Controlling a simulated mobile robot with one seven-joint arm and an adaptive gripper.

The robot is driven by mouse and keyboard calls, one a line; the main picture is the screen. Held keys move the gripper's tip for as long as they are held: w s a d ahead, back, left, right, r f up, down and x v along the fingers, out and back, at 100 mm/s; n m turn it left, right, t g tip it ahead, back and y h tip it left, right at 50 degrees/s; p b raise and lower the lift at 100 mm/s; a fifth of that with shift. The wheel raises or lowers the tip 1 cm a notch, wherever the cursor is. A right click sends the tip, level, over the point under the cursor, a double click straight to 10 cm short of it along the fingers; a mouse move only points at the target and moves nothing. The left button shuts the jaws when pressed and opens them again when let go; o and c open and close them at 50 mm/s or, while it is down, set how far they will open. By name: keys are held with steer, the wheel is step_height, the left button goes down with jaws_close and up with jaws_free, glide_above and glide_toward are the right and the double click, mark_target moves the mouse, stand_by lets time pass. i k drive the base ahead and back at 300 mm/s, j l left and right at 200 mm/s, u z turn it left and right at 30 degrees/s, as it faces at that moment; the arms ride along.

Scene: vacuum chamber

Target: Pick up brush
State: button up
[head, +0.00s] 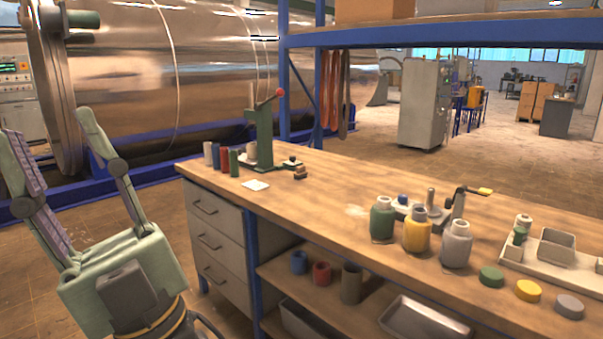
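My gripper (51,140) is at the left, beside the workbench's left end. Its two pale green fingers point up and are spread wide apart, with nothing between them. I cannot make out a brush for certain. A small brown and dark object (299,171) lies on the wooden workbench (330,190), right of the green press; it is too small to identify. My gripper is well apart from it and from everything on the bench.
A green press (262,135) with a red-knobbed lever stands at the bench's back left, beside several small coloured cylinders (222,158). Green (382,221), yellow (417,233) and grey (456,246) bottles, loose lids and a pale tray (555,262) are at the right. The bench's middle is mostly clear.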

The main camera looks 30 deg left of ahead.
mark_target(300, 173)
steer(key=i+j, duration=0.15)
steer(key=j, duration=0.2)
steer(key=i+j+z, duration=0.15)
steer(key=j, duration=0.25)
steer(key=i+j, duration=0.1)
steer(key=j, duration=0.3)
steer(key=i+j+z, duration=0.1)
steer(key=j, duration=0.25)
steer(key=i+j+z, duration=0.1)
steer(key=j, duration=0.3)
steer(key=i+j, duration=0.15)
steer(key=j, duration=0.25)
steer(key=i+j+z, duration=0.1)
steer(key=i+j, duration=0.4)
steer(key=i+j+z, duration=0.15)
steer(key=i+j, duration=0.3)
steer(key=j, duration=0.15)
steer(key=i, duration=0.25)
